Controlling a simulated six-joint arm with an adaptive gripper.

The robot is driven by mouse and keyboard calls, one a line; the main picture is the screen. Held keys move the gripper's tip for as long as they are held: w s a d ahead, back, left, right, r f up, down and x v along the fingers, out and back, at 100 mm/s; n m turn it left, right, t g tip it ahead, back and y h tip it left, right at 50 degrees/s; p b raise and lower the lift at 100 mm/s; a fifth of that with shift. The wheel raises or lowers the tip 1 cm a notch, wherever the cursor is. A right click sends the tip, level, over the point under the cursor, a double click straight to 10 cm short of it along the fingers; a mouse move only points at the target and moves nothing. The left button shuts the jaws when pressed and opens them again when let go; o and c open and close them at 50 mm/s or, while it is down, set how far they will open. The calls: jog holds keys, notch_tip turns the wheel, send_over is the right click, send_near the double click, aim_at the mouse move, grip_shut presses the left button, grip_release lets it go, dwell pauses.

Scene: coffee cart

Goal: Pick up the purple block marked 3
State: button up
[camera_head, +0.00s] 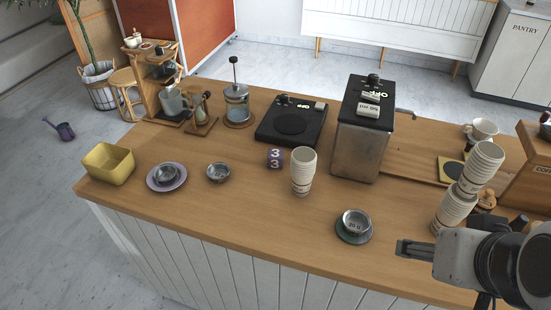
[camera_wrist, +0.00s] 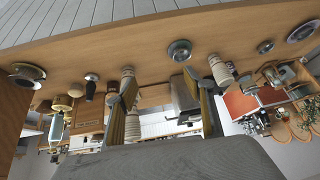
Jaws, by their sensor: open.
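The purple block marked 3 (camera_head: 275,158) sits on the wooden counter (camera_head: 230,200) in the head view, just left of a stack of paper cups (camera_head: 303,172) and in front of the black scale (camera_head: 291,122). I cannot make the block out in the wrist view. My gripper (camera_head: 402,249) is at the right front of the counter in the head view, well to the right of the block. In the wrist view my gripper (camera_wrist: 152,85) shows its two fingers spread apart with nothing between them. It is open and empty.
A metal bowl on a dark saucer (camera_head: 353,239) lies between my gripper and the block. A tall grinder (camera_head: 361,140) stands behind the cups. A second cup stack (camera_head: 455,207) is close to my gripper. A small bowl (camera_head: 218,172) and yellow bin (camera_head: 108,165) are at left.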

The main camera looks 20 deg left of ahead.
jog(key=w+a+r+n+t+y, duration=0.2)
jog(key=w+a+y, duration=0.1)
jog(key=w+a, duration=0.9)
jog(key=t, duration=0.3)
send_over(276, 151)
jog(key=s+d, duration=0.8)
jog(key=f, duration=0.5)
jog(key=shift+w, duration=0.25)
jog(key=w+a+f+t+h, duration=0.1)
jog(key=w+a+f, duration=0.1)
jog(key=a+f, duration=0.5)
jog(key=shift+w+f+m+h, duration=0.15)
jog(key=shift+f+m+h, duration=0.2)
jog(key=shift+f, duration=0.5)
jog(key=shift+f, duration=2.95)
jog(key=shift+f, duration=0.1)
